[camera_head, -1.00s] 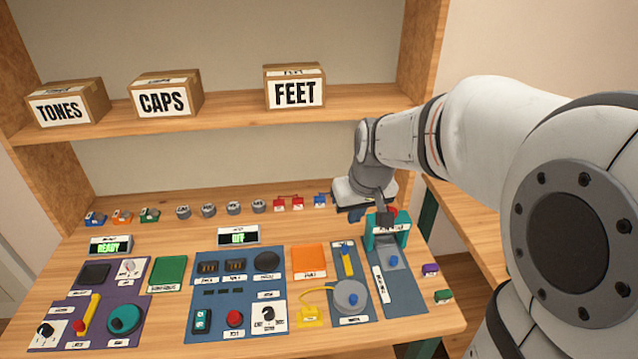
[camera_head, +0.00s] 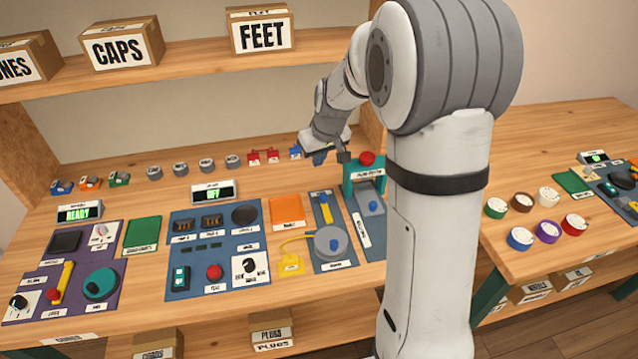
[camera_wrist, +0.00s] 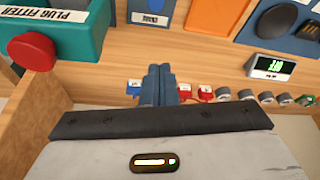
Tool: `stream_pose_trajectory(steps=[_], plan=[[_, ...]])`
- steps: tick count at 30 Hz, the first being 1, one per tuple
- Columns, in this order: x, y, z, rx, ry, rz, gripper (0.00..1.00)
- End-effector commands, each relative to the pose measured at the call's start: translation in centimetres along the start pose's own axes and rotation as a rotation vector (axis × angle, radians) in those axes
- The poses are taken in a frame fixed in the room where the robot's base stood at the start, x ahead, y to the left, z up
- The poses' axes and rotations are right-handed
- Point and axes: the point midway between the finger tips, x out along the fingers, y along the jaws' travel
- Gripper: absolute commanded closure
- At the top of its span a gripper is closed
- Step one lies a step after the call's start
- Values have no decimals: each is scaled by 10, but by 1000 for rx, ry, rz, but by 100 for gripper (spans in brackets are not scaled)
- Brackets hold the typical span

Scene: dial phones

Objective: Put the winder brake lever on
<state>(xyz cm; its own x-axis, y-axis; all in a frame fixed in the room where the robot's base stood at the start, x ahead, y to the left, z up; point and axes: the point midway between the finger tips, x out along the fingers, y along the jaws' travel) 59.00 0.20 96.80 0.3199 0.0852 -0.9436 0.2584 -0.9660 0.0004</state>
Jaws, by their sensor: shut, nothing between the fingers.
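The winder stands on a blue panel in the head view, with a grey round turntable (camera_head: 331,243) and a blue knob on it. A yellow lever (camera_head: 325,211) with a blue end lies on the same panel, behind the turntable; its label is too small to read. My gripper (camera_head: 318,158) is behind this panel, left of the teal plug fitter (camera_head: 350,178), above the back of the bench. Its blue-grey fingers (camera_wrist: 160,83) are together and empty in the wrist view. The plug fitter's red button (camera_wrist: 32,50) shows there too.
Blue (camera_head: 296,152) and red (camera_head: 272,156) small parts and several grey caps (camera_head: 207,165) line the bench's back. A second bench (camera_head: 560,150) with coloured reels stands right. My arm hides the bench's right end.

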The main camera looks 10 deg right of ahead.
Motion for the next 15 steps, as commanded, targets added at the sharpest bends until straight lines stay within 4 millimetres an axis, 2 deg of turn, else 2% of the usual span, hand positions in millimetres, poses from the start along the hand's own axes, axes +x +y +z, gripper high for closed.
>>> stream_pose_trajectory(steps=[5,15], plan=[[17,-1,1,0,-5,-2,100],[88,-1,1,0,-5,-2,100]])
